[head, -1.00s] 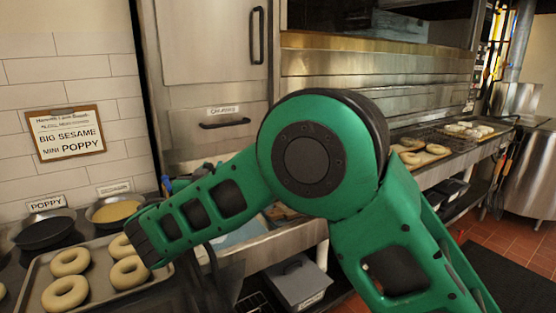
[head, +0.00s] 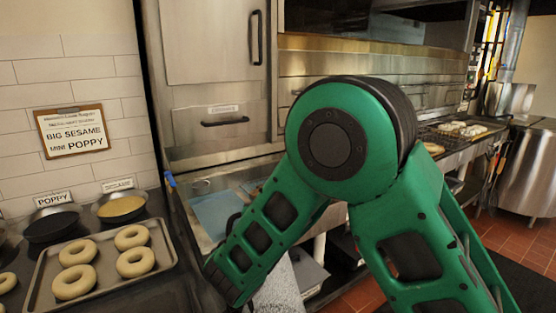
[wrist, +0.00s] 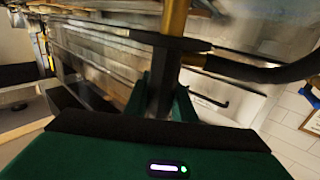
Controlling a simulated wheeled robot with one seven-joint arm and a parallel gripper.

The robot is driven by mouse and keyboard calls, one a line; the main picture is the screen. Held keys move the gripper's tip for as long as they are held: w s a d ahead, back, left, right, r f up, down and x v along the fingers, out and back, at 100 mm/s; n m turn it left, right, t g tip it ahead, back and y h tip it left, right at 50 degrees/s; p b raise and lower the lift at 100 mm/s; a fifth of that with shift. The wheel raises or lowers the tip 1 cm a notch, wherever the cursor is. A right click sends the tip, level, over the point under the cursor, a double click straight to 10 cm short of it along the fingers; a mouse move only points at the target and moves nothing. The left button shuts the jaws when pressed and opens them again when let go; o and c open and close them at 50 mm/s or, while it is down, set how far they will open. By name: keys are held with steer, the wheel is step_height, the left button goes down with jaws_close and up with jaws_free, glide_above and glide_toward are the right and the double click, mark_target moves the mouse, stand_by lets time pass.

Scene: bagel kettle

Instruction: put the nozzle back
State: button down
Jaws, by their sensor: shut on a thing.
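My gripper (wrist: 161,92) shows in the wrist view, its green fingers closed around the dark body of the nozzle (wrist: 166,72). A brass-coloured pipe (wrist: 176,18) rises from the nozzle to the top of the picture. A black bar or lever (wrist: 262,73) curves off to the right from it. The nozzle is held upright in that view, and its lower end is hidden behind the gripper. In the head view my green arm covers the middle, and my gripper is hidden behind or below it. I cannot make out the nozzle's resting place.
A tray (head: 163,232) of bagels lies at the left. Behind it stand the poppy bowl (head: 52,226) and another bowl (head: 121,208). A blue sheet (head: 214,212) lies on the counter beside my arm. Steel drawers (head: 212,125) rise behind. The floor (head: 522,238) at right is clear.

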steer(key=d+f+m+h, duration=0.1)
steer(key=d+f, duration=0.3)
steer(key=d, duration=0.6)
steer(key=s+d+f+h, duration=0.1)
steer(key=d+f, duration=0.3)
steer(key=d, duration=0.6)
steer(key=d+f+m+h, duration=0.1)
steer(key=d+f, duration=0.3)
steer(key=d, duration=0.7)
steer(key=shift+s+m+g+h, duration=0.3)
steer(key=shift+g+h, duration=0.1)
steer(key=shift+h, duration=0.1)
steer(key=shift+w+r, duration=0.1)
steer(key=shift+r, duration=0.05)
